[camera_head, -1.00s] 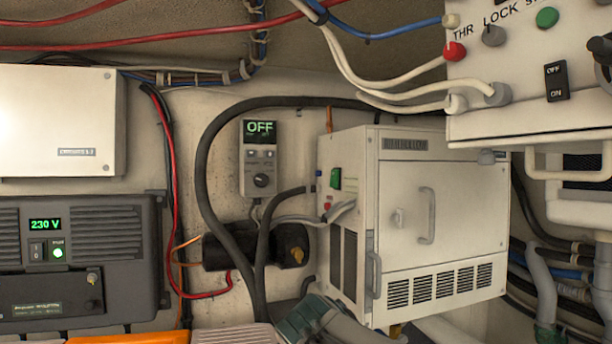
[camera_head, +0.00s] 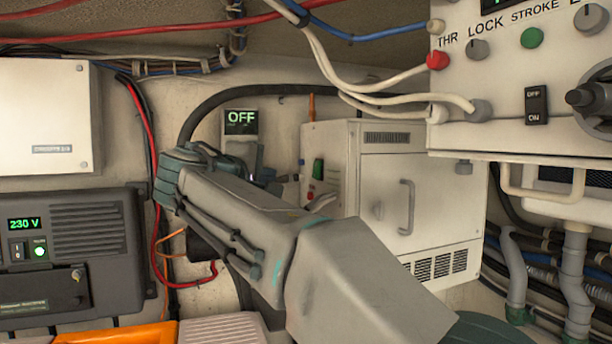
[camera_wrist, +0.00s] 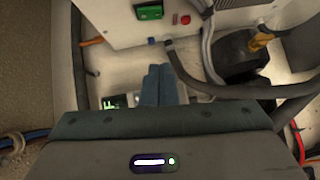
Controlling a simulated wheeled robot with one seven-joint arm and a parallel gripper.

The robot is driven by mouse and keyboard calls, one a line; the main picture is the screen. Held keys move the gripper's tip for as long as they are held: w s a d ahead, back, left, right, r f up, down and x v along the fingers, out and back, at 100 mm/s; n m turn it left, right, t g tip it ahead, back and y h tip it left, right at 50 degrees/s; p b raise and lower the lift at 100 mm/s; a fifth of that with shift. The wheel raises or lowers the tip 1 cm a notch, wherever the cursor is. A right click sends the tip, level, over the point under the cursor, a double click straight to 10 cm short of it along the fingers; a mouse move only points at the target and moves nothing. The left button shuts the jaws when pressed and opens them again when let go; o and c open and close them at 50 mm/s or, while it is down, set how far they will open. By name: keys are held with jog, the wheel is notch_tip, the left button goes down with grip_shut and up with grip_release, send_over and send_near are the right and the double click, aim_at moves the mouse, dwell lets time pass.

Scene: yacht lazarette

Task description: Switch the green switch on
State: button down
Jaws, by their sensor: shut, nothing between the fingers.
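The green switch (camera_head: 318,170) is a green rocker on the narrow left side face of the white cabinet (camera_head: 440,190), above a small red button. In the wrist view the green switch (camera_wrist: 149,11) is at the top, left of the red button (camera_wrist: 185,19). My gripper (camera_wrist: 160,72) is shut and empty. Its fingers point toward the cabinet in the wrist view, and the tips are below the switch in the picture, apart from it. In the head view my arm hides most of the gripper, near the wall controller.
The wall controller (camera_head: 240,122) reads OFF and is partly hidden by my arm. Thick black cables (camera_wrist: 200,80) run close to my gripper. A control panel (camera_head: 480,80) with knobs, a round green button and a black rocker overhangs at upper right. A 230 V unit (camera_head: 95,240) is at left.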

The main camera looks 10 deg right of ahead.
jog(key=p, duration=0.4)
send_near(313, 176)
jog(key=w, duration=0.4)
jog(key=d, duration=0.1)
jog(key=w+d, duration=0.1)
jog(key=d, duration=0.1)
jog(key=shift+d+f+p, duration=0.1)
jog(key=shift+f+p, duration=0.1)
jog(key=shift+p, duration=0.1)
jog(key=shift+d+f+b, duration=0.2)
jog(key=shift+f+b, duration=0.1)
jog(key=shift+b, duration=0.45)
jog(key=shift+r, duration=0.2)
jog(key=shift+a, duration=0.1)
